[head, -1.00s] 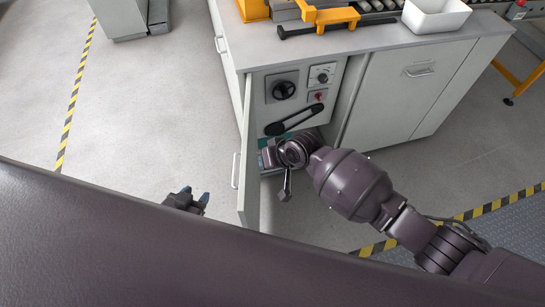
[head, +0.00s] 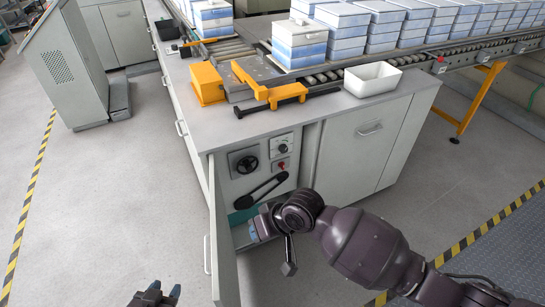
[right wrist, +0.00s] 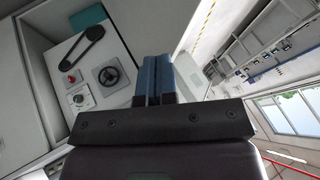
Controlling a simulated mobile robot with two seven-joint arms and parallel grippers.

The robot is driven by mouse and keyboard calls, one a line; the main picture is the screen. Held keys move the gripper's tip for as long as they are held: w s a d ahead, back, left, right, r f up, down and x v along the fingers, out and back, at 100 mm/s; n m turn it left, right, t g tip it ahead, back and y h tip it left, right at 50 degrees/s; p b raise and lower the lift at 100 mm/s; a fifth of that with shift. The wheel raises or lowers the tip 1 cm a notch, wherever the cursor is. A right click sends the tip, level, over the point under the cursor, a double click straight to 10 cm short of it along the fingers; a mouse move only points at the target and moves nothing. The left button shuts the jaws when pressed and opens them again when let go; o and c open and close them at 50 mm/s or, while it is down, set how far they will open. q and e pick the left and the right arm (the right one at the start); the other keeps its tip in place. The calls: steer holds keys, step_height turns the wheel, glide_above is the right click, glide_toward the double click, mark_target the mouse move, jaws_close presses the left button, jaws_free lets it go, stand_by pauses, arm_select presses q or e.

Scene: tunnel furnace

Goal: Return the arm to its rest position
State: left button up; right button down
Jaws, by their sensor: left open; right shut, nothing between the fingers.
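My right arm reaches from the lower right of the head view to the open cabinet (head: 262,160). Its gripper (head: 256,228) is partly hidden by my wrist, just below the black lever there. In the right wrist view the blue fingers (right wrist: 155,75) are shut with nothing between them, and the cabinet's control panel (right wrist: 90,70) shows to their left. My left gripper (head: 157,294) is open and empty over the floor at the bottom edge, left of the open cabinet door (head: 222,245).
The panel carries a black handwheel (head: 245,164), a red button (head: 282,165) and a black lever (head: 263,188). The counter above holds a yellow-orange clamp (head: 270,92), a white bin (head: 372,79) and stacked blue-white boxes (head: 300,42).

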steer(key=w+r+n+t+y, duration=0.2)
steer(key=w+r+t+y, duration=0.1)
steer(key=w+r+t, duration=0.4)
steer(key=w+d+r+m+t+h, duration=0.15)
steer(key=d+t, duration=0.25)
steer(key=d, duration=0.8)
steer(key=s+d+f+m+t+h, duration=0.1)
steer(key=s+d+f+m+h, duration=0.15)
steer(key=s+d+f, duration=0.4)
steer(key=s+d+f+m+t+h, duration=0.1)
steer(key=s+d+f+m+h, duration=0.2)
steer(key=d, duration=0.6)
steer(key=s+d+f+g+h, duration=0.1)
steer(key=s+d+f, duration=0.2)
steer(key=s, duration=0.3)
steer(key=s+d+f+g+h, duration=0.2)
steer(key=s+d+f, duration=0.1)
steer(key=s, duration=0.3)
steer(key=shift+s+d+f+m, duration=0.25)
steer(key=shift+d+f+m, duration=0.05)
steer(key=shift+f, duration=0.6)
